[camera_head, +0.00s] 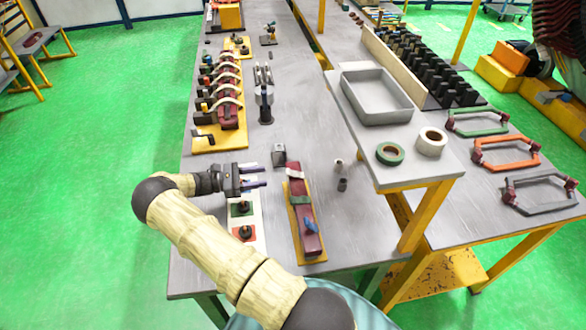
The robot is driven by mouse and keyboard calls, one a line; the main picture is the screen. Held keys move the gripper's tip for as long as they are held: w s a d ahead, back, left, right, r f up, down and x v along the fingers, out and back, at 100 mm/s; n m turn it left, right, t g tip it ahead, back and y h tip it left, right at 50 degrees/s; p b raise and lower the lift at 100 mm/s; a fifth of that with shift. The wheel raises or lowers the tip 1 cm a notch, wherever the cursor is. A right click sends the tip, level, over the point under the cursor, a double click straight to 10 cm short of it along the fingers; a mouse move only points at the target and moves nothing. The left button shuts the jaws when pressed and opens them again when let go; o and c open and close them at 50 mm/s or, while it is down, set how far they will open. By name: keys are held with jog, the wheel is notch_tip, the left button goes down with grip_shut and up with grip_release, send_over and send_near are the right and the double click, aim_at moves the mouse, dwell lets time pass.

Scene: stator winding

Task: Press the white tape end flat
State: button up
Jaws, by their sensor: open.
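A dark red wrapped bar (306,222) lies on a yellow base (291,212) near the front of the grey table. A white tape end (294,170) shows across its far end; whether it lies flat or sticks up is too small to tell. A green band (299,200) crosses the bar's middle, and a blue piece (310,227) sits nearer its front end. My gripper (262,178) is open and empty, left of the bar's far end, with its fingers pointing right towards the white tape. It appears apart from the bar.
A small grey block (279,154) stands just beyond the bar. A white panel with green and red squares (245,223) lies below my gripper. A raised shelf (420,165) holds a grey tray (376,97) and green and white tape rolls.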

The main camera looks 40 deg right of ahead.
aim_at(293, 173)
jog(key=p+x, duration=0.4)
jog(key=x, duration=0.7)
jog(key=shift+d+p, duration=0.25)
jog(key=shift+p, duration=0.15)
jog(key=c, duration=1)
